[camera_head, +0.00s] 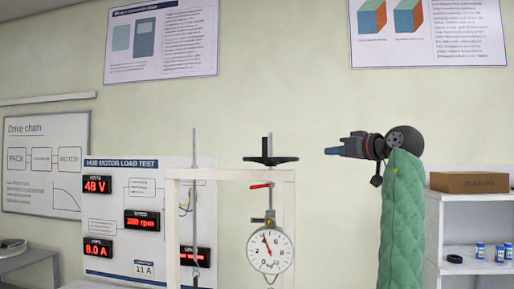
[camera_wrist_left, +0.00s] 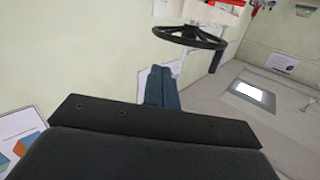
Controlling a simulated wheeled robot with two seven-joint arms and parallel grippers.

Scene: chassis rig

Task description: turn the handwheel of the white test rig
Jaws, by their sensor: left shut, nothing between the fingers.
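The white test rig (camera_head: 230,174) stands in the middle of the head view as a white frame. Its black handwheel (camera_head: 270,160) lies level above the top beam at the right, on an upright threaded rod. My left gripper (camera_head: 331,151) is to the right of the handwheel at about its height, pointing left, with a visible gap between them. Its fingers are shut and empty. In the left wrist view the closed fingers (camera_wrist_left: 163,75) point toward the handwheel (camera_wrist_left: 190,38), which shows beyond them and apart from them. My right gripper is not in view.
A round dial gauge (camera_head: 270,248) hangs under the beam, below a red lever (camera_head: 260,186). A panel (camera_head: 125,215) with red displays stands behind at left. A shelf (camera_head: 475,275) with a cardboard box (camera_head: 470,182) is at right. Space around the wheel's top looks free.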

